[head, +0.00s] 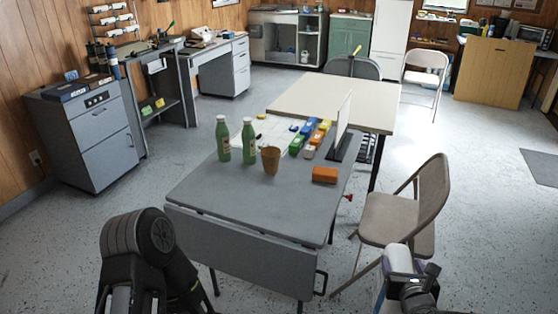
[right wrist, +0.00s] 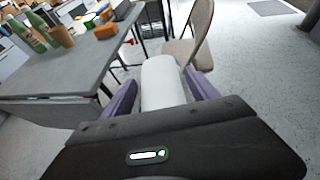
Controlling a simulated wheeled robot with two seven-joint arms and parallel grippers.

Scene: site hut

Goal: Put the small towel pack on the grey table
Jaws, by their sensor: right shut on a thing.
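The grey table (head: 235,207) stands in the middle of the head view, and its top also shows at upper left in the right wrist view (right wrist: 72,72). My right gripper (right wrist: 160,88) is shut on a white, rounded pack (right wrist: 163,80), which looks like the small towel pack. The purple fingers press on its two sides. In the head view this gripper (head: 402,272) is at the bottom right, with the white pack (head: 397,258) upright in it, apart from the table and to its right. Only a dark part of my left arm shows; its gripper is out of view.
Two green bottles (head: 249,140), a brown cup (head: 271,160) and an orange block (head: 324,175) stand on the table's far part. A folding chair (head: 410,215) stands at its right. The table's near part is bare. A cream table (head: 300,98) adjoins behind.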

